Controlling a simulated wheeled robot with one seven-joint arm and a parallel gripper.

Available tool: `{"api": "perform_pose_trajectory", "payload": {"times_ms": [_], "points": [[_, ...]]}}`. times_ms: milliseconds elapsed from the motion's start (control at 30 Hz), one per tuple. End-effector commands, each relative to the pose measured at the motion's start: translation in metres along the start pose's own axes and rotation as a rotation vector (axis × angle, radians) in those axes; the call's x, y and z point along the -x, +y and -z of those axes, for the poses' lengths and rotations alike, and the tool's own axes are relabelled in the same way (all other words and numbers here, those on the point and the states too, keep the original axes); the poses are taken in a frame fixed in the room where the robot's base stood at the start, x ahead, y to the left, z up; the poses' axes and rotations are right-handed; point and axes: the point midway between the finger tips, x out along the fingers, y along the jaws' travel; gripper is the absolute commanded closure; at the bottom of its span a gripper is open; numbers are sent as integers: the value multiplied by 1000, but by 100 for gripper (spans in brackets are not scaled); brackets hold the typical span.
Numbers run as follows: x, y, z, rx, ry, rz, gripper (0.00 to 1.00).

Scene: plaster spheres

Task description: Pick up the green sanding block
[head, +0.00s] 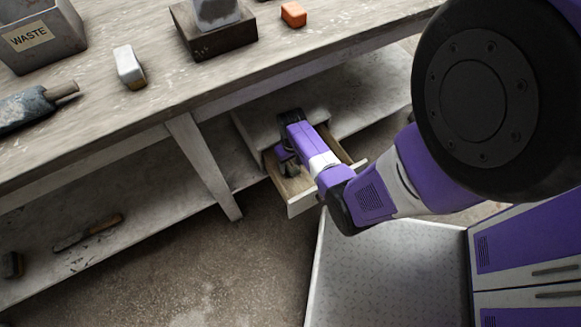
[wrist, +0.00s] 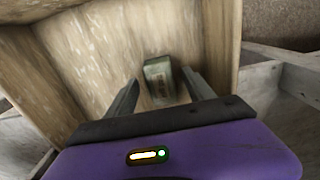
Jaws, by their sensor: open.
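In the wrist view a small dark grey-green block (wrist: 161,80), likely the green sanding block, lies on the wooden bottom of an open drawer. My gripper (wrist: 160,86) is open, with one finger to the left of the block and one to the right. I cannot tell whether the fingers touch it. In the head view my gripper (head: 286,158) reaches down into the open drawer (head: 300,200) under the workbench. The block is hidden there by my arm.
The drawer's wooden walls (wrist: 222,40) stand close around my gripper. The workbench top (head: 100,115) overhangs the drawer. A brush (head: 88,232) lies on the lower shelf.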

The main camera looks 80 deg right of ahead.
Motion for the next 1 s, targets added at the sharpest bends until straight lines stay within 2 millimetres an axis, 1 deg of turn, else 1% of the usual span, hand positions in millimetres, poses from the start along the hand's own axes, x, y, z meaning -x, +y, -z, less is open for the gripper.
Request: {"api": "perform_pose_trajectory", "payload": {"times_ms": [33, 100, 367, 400, 467, 500, 700, 1000], "points": [[-9, 0, 0, 1, -1, 0, 38], [-13, 0, 0, 0, 0, 0, 38], [-14, 0, 0, 1, 1, 0, 38], [-14, 0, 0, 1, 1, 0, 42], [-14, 0, 0, 1, 1, 0, 54], [-14, 0, 0, 1, 1, 0, 62], [-14, 0, 0, 1, 1, 0, 100], [-13, -1, 0, 1, 2, 0, 100]]}}
